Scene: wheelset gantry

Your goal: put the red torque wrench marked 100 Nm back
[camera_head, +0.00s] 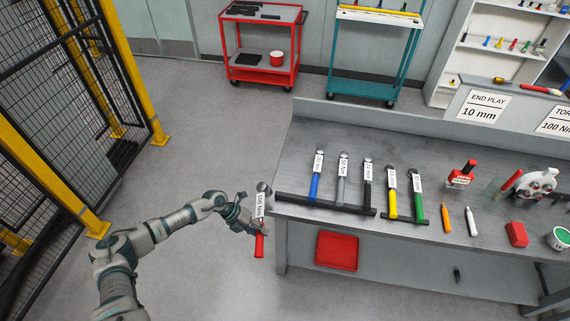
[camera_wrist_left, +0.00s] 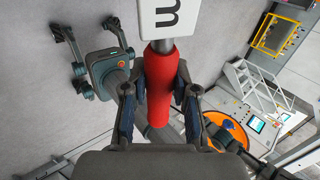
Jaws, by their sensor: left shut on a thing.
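The red torque wrench (camera_head: 259,243) has a red handle and a white label that reads 100 Nm. My left gripper (camera_head: 243,224) is shut on it and holds it in the air beside the left end of the bench. In the left wrist view the red handle (camera_wrist_left: 159,85) sits between the fingers, with part of the white label above it. A dark rack (camera_head: 300,203) lies along the bench's front left, with blue, grey and black wrenches (camera_head: 341,178) on it. The rack's left end shows no wrench. My right gripper is not in view.
A second dark rack (camera_head: 405,219) holds yellow and green wrenches. A red bin (camera_head: 337,250) sits on the lower shelf. A yellow-framed fence (camera_head: 135,75) stands left.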

